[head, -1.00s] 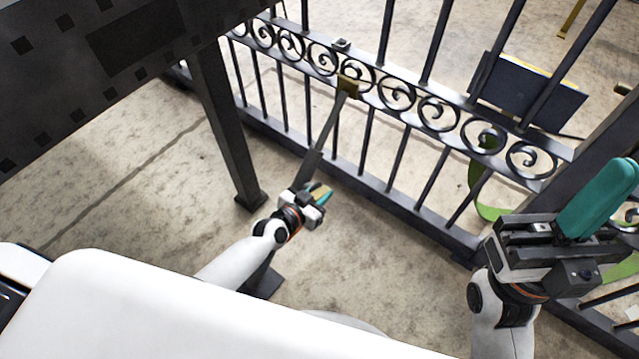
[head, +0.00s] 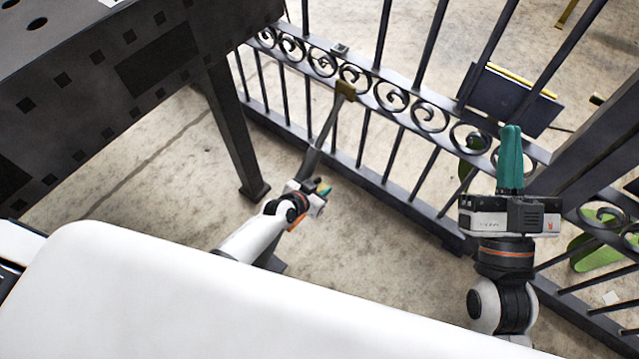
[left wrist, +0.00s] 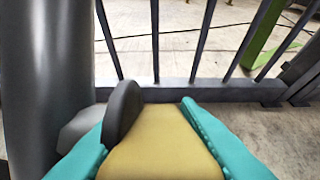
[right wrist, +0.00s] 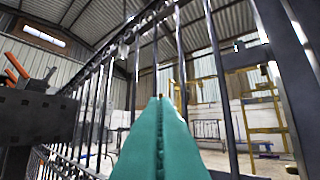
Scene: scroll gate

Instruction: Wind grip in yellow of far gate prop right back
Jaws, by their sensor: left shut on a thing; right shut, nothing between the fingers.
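The gate (head: 400,100) is dark metal with a band of scrolls. A dark bar of the prop (head: 322,140) slopes from the bracket down to my left gripper (head: 322,192). In the left wrist view, my left gripper's teal fingers (left wrist: 160,135) are shut on the yellow grip (left wrist: 160,150), with a dark rounded piece (left wrist: 122,112) beside it. The grip is mostly hidden in the head view. My right gripper (head: 511,140) is shut and empty, pointing up in front of the gate; it also shows in the right wrist view (right wrist: 160,130).
A dark perforated table (head: 100,75) with a thick leg (head: 232,135) stands at the left. A thick gate post (head: 590,130) is at the right, near my right gripper. A dark blue panel (head: 510,98) lies beyond the bars. Concrete floor is open between table and gate.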

